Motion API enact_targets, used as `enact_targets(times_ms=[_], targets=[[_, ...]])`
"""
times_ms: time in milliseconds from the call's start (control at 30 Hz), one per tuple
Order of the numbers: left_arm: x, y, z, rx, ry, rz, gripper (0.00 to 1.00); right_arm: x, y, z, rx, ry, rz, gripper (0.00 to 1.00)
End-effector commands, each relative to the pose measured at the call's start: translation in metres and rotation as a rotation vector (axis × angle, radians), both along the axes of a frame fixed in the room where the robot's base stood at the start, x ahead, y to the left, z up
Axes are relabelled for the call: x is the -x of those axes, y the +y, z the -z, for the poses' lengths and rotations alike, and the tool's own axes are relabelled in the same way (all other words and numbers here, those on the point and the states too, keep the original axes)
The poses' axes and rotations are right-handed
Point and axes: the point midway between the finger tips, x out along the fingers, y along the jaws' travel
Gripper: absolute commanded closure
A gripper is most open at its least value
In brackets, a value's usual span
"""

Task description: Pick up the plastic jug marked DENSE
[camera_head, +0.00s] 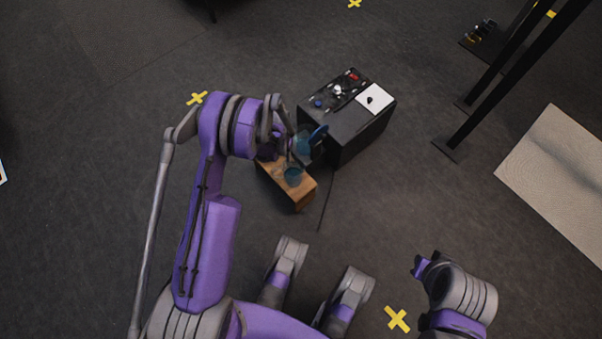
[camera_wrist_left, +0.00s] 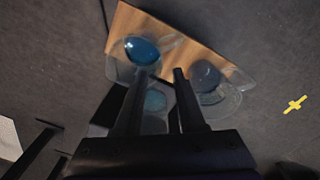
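Several clear plastic jugs with coloured contents stand at a wooden stand (camera_head: 302,193). In the left wrist view, one jug with blue contents (camera_wrist_left: 142,50) is at upper left, a greyish jug (camera_wrist_left: 207,76) is at right, and a jug with teal contents (camera_wrist_left: 155,102) shows between my fingers. No DENSE marking is readable. My left gripper (camera_wrist_left: 157,76) is open, its two dark fingers apart over the jugs; I cannot tell whether they touch one. In the head view, a teal jug (camera_head: 293,177) shows on the stand. My right arm's end (camera_head: 420,266) is low at right, its fingers unclear.
A black cabinet (camera_head: 362,136) stands beside the stand, with small items and a white sheet (camera_head: 375,98) on top. Black posts (camera_head: 495,85) and a beige mat (camera_head: 560,170) are at right. Dark floor with yellow crosses (camera_head: 397,319) is open around.

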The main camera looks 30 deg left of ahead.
Motion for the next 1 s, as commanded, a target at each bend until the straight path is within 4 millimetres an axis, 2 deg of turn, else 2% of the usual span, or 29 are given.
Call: enact_targets(times_ms=[300,567,833,1000], targets=[[0.0,-0.001,0.048,0.0,0.001,0.0,0.61,-0.002,0.0,0.012,0.0,0.002,0.0,1.0],[0.001,-0.001,0.064,0.0,0.0,0.0,0.61,-0.003,0.0,0.016,0.0,0.002,0.0,1.0],[0.005,-0.002,0.103,0.0,0.0,0.001,0.61,-0.005,0.0,0.026,0.0,0.001,0.0,1.0],[0.005,-0.002,0.108,0.0,0.0,0.0,0.61,-0.005,0.0,0.027,0.0,0.001,0.0,1.0]])
